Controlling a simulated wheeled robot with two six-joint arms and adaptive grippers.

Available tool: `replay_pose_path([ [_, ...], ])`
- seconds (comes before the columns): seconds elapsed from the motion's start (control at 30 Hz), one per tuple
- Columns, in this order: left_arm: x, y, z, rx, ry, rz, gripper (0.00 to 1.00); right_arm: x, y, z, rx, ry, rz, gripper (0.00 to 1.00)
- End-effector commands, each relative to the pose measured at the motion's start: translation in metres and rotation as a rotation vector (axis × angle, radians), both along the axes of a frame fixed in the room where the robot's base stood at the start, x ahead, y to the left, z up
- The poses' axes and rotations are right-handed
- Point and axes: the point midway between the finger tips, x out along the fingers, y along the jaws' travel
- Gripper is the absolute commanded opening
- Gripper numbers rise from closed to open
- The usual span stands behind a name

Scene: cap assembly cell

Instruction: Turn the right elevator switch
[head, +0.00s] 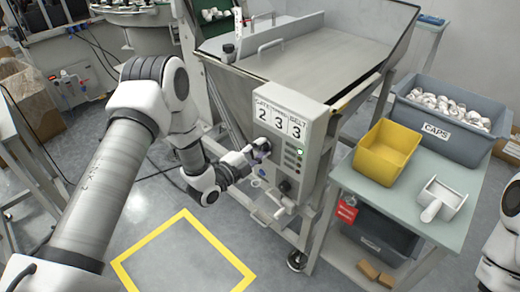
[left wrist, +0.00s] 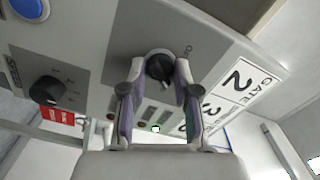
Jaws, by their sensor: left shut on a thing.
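A grey control panel (head: 296,165) on the front of the hopper machine carries black rotary knobs. My left gripper (head: 262,148) is at the upper knob, under the number cards. In the left wrist view the fingers (left wrist: 160,70) are closed on both sides of this black knob (left wrist: 158,62), whose white pointer mark shows. A second black knob (left wrist: 48,90) is apart from the gripper; it also shows lower on the panel in the head view (head: 285,187). I cannot read which knob is the elevator switch. My right gripper is outside the frames.
A blue button (left wrist: 30,8) is on the panel. To the right, a table (head: 450,225) holds a yellow bin (head: 386,152), a white scoop (head: 440,200) and a grey caps crate (head: 460,145).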

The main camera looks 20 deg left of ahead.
Motion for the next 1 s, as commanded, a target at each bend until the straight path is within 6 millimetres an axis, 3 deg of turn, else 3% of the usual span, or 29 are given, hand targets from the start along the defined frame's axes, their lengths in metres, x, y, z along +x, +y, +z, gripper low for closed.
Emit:
replay_pose_path([
  [0.4,-0.0001,-0.0003,-0.0006,0.176,-0.064,0.000,0.00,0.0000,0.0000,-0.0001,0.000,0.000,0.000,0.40],
  [0.9,-0.0001,-0.0004,-0.0008,0.195,-0.070,-0.001,0.00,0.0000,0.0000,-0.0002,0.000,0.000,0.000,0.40],
  [0.93,-0.0002,-0.0004,-0.0009,0.195,-0.070,-0.001,0.38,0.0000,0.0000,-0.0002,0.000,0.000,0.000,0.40],
  [1.0,-0.0002,-0.0004,-0.0009,0.195,-0.070,0.000,0.56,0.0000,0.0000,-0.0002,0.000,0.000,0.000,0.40],
])
